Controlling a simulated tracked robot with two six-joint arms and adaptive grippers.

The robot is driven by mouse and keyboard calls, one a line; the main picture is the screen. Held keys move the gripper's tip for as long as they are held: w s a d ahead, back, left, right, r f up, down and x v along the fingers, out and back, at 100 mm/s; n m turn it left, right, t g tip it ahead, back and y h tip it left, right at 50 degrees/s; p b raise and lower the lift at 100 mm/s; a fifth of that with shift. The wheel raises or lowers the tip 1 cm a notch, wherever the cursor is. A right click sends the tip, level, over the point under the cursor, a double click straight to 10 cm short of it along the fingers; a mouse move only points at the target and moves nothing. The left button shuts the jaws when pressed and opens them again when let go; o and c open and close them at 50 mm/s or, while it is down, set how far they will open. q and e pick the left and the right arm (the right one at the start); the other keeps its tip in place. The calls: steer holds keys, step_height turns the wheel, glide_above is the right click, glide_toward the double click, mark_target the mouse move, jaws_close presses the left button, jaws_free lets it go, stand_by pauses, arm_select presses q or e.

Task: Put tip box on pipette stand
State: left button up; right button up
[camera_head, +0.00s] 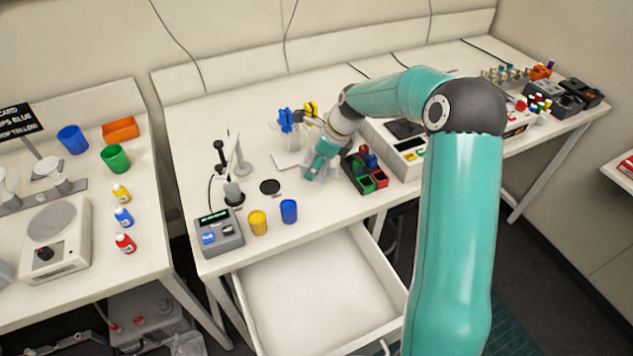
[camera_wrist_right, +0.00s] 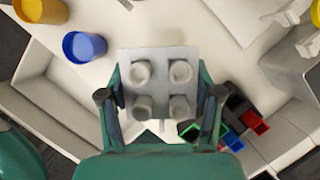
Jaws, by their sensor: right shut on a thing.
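A pale grey box with four round studs on top, which I take to be the tip box (camera_wrist_right: 161,62), sits between the fingers of my right gripper (camera_wrist_right: 161,100) in the right wrist view. The fingers press on its two sides. In the head view my right gripper (camera_head: 318,162) is low over the middle of the bench and hides the box. A blue pipette-like tool (camera_head: 288,121) and a yellow one (camera_head: 310,109) stand just behind it, with a white plate (camera_head: 287,160) at its left. These look like the pipette stand, whose frame is unclear. My left gripper is not in view.
A dark rack with red, green and blue compartments (camera_head: 366,172) stands close to the right of my gripper. A blue cup (camera_head: 289,211), a yellow cup (camera_head: 258,223) and a grey meter (camera_head: 219,233) stand near the front edge. An open drawer (camera_head: 322,290) juts out below.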

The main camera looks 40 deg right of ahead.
mark_target(328, 166)
step_height(328, 166, down, 7)
steer(key=shift+f+b, duration=0.1)
steer(key=shift+b, duration=0.4)
steer(key=o, duration=1.2)
steer(key=p+v, duration=0.1)
steer(key=v, duration=1.1)
steer(key=shift+s, duration=0.15)
